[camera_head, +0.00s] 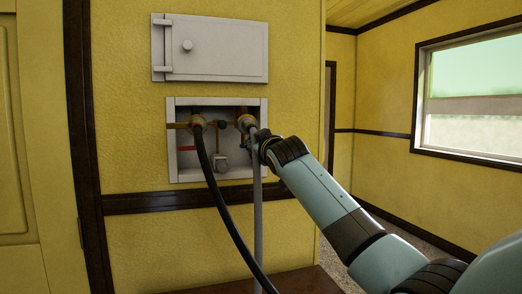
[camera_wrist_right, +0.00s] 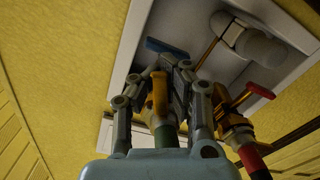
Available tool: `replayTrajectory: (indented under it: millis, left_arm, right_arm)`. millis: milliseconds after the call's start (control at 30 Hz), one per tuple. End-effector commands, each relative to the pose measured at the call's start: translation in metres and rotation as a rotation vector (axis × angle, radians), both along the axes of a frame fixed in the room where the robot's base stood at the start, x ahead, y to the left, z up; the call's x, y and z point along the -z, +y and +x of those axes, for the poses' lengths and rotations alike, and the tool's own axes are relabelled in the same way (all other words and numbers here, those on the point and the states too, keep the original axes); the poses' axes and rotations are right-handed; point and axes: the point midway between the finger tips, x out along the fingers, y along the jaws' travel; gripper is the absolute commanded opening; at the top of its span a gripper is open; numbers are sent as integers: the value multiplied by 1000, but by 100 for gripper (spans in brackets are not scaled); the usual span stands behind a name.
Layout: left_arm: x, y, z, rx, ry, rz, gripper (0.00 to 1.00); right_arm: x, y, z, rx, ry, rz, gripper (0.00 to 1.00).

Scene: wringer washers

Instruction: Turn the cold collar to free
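In the head view, the cold collar (camera_head: 245,122) is the brass one on the right side of a white recessed wall box (camera_head: 172,140). A grey hose (camera_head: 258,215) hangs from it. In the wrist view, the brass collar (camera_wrist_right: 159,92) has a green-banded hose below it and a blue handle (camera_wrist_right: 165,47) close by. My right gripper (camera_wrist_right: 170,68) has its fingers on either side of this collar. I cannot tell whether they press on it. In the head view, my right gripper (camera_head: 262,140) partly hides the collar's right side. My left gripper is not in view.
A second brass collar (camera_head: 197,122) with a black hose (camera_head: 222,205) is close on the left. A red handle (camera_head: 186,148) is below it; this handle (camera_wrist_right: 260,91) is beside my gripper in the wrist view. A white panel door (camera_head: 215,48) is above the box.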

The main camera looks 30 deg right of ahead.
Motion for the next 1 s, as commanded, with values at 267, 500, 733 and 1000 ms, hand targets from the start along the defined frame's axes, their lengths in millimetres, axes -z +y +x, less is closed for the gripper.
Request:
replayTrajectory:
  millis: [267, 500, 733, 1000]
  left_arm:
    - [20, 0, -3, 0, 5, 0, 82]
    - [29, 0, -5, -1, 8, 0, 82]
    - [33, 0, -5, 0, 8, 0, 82]
    - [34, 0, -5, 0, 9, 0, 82]
  right_arm:
    - [18, 14, 2, 2, -34, 228, 0]
    - [19, 21, 4, 4, -66, 367, 0]
    - [17, 25, 5, 5, -83, 436, 0]
    - [17, 27, 6, 4, -89, 460, 0]
